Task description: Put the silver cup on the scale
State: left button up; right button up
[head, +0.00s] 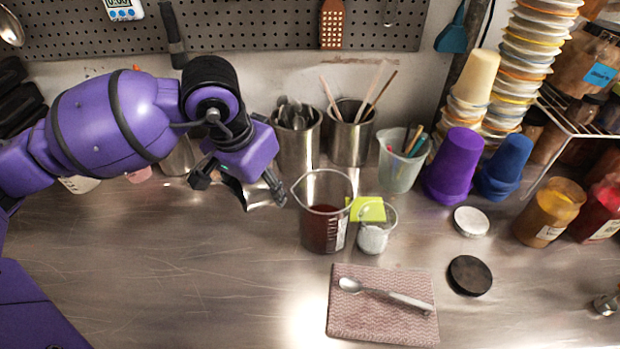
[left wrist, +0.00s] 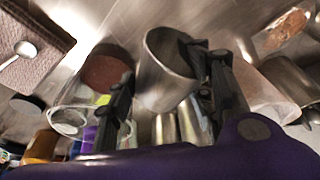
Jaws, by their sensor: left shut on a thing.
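The silver cup (left wrist: 165,80) is a shiny metal cup between the two fingers of my left gripper (left wrist: 165,62), its mouth partly showing in the left wrist view. In the head view only a small shiny part of the cup (head: 262,194) shows between the fingertips. My left gripper (head: 240,188) is shut on the cup, left of the glass beaker of dark red liquid (head: 325,228). I cannot tell whether the cup touches the table. I cannot make out a scale in either view. My right gripper is not in view.
Metal holders (head: 297,150) with utensils stand behind the gripper. A small cup of white powder (head: 375,238) stands right of the beaker. A spoon (head: 385,293) lies on a folded cloth (head: 365,325) in front.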

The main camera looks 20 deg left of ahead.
pick_arm(q)
jog(key=x, duration=0.2)
jog(key=shift+s+a+f, duration=0.15)
jog(key=shift+a+f, duration=0.05)
jog(key=shift+f, duration=0.25)
notch_tip(320, 180, down, 3)
jog(key=shift+s+f+p, duration=0.2)
jog(key=shift+f+p, duration=0.05)
jog(key=shift+p, duration=0.2)
notch_tip(320, 180, down, 2)
jog(key=shift+f, duration=0.1)
jog(key=shift+w+f, duration=0.1)
jog(key=shift+f, duration=0.15)
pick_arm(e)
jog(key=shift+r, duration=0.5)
pick_arm(q)
jog(key=shift+f, duration=0.1)
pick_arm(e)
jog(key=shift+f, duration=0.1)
pick_arm(q)
jog(key=shift+f, duration=0.2)
jog(key=o, duration=1.2)
jog(key=shift+r, duration=0.1)
